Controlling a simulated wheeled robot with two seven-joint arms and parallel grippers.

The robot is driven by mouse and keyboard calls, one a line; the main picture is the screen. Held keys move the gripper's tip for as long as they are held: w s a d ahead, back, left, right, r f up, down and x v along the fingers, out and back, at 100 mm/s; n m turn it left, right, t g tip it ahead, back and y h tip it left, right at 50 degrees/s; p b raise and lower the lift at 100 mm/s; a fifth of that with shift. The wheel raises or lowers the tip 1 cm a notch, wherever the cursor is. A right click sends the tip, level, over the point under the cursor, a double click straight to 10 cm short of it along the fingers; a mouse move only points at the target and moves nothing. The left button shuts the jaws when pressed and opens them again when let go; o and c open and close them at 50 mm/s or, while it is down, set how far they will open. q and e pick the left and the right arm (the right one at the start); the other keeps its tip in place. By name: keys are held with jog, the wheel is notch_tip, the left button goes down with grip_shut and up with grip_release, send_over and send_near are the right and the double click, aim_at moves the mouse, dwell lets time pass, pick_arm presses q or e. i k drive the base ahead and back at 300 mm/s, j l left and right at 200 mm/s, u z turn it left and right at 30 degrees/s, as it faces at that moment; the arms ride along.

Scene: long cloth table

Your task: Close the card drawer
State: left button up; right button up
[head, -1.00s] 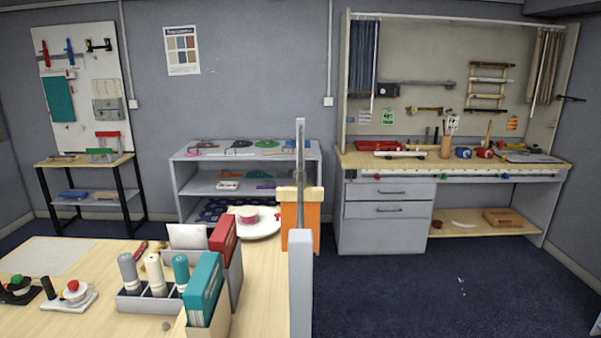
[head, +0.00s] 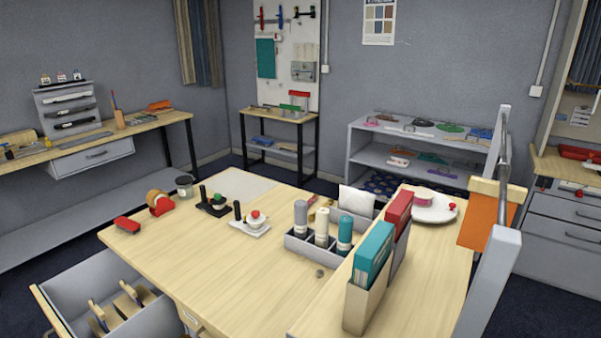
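An open grey drawer or bin (head: 75,272) shows at the lower left, beside the left edge of the wooden table (head: 190,245). Wooden pieces (head: 125,302) lie inside it, and the bottom frame edge cuts off part of it. I cannot tell whether it is the card drawer. Grey drawers (head: 568,212) at the right edge also look shut. Neither of my grippers is in view.
The table holds a grey caddy with bottles (head: 318,248), teal folders (head: 370,262), a red folder (head: 397,215), a white plate (head: 432,208) and a red tape dispenser (head: 160,205). An orange panel (head: 487,222) hangs by a grey post at right. Dark floor is clear at the left.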

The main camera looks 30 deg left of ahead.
aim_at(66, 295)
jog(key=u, duration=0.4)
jog(key=k+j+u, duration=0.1)
jog(key=u, duration=0.75)
jog(key=k+j+u, duration=0.1)
jog(key=u, duration=0.3)
jog(key=j+u, duration=0.1)
jog(key=u, duration=0.35)
jog(key=j+u, duration=0.1)
jog(key=u, duration=0.3)
